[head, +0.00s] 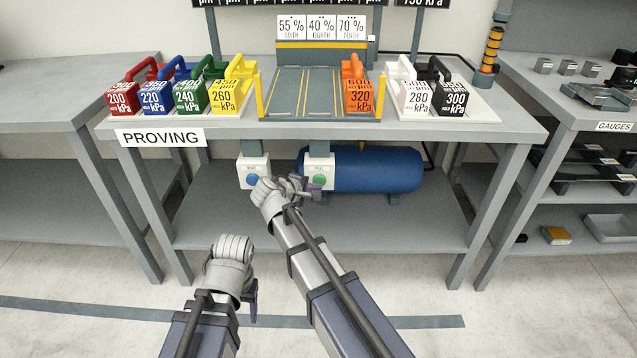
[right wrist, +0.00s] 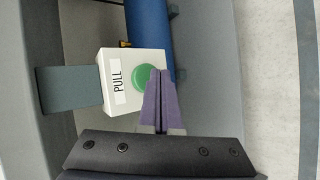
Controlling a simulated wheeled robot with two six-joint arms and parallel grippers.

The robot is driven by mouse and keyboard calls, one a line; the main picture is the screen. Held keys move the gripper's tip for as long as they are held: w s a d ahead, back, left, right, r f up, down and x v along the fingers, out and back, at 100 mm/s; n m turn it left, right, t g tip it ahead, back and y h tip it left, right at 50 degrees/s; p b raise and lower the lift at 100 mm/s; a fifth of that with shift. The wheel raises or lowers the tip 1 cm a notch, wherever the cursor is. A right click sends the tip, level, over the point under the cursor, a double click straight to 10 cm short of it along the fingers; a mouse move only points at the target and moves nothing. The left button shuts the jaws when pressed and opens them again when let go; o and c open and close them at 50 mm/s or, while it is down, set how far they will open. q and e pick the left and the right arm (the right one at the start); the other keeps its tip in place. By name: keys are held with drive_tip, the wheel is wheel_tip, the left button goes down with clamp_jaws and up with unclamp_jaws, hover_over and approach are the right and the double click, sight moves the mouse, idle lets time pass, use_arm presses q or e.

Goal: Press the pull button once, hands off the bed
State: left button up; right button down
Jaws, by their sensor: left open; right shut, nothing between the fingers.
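The pull button is a green round button (head: 319,180) on a white box hung under the front edge of the proving table. In the right wrist view the green button (right wrist: 145,78) sits beside the label PULL. My right gripper (head: 311,187) is shut and empty, its purple fingertips (right wrist: 158,74) overlapping the button's edge in view; I cannot tell whether they touch it. My left gripper (head: 252,298) is open, low in front of the table and away from it. The bed (head: 303,92) is a grey ribbed plate with yellow rails; no gripper is on it.
A second white box with a blue button (head: 252,181) hangs to the left. An orange 320 kPa block (head: 358,96) stands at the bed's right side. Several coloured blocks stand on trays beside the bed. A blue tank (head: 375,170) lies behind the buttons.

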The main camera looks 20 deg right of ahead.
drive_tip(key=shift+s, duration=0.15)
drive_tip(key=s, duration=0.2)
drive_tip(key=s+a, duration=0.1)
drive_tip(key=s, duration=0.2)
drive_tip(key=shift+s+a, duration=0.3)
drive_tip(key=shift+a, duration=0.05)
idle(2.8)
drive_tip(key=s+f+m+g+y, duration=0.6)
drive_tip(key=s+f+m+y, duration=0.3)
drive_tip(key=s, duration=0.5)
drive_tip(key=s+a+f+n+g+h, duration=0.15)
drive_tip(key=s+a+n, duration=0.25)
drive_tip(key=s+a, duration=0.5)
wheel_tip(320, 180, up, 30)
drive_tip(key=w+a+p, duration=0.1)
drive_tip(key=a+p, duration=0.1)
drive_tip(key=p, duration=2.7)
drive_tip(key=shift+w+a, duration=0.2)
drive_tip(key=shift+w, duration=0.1)
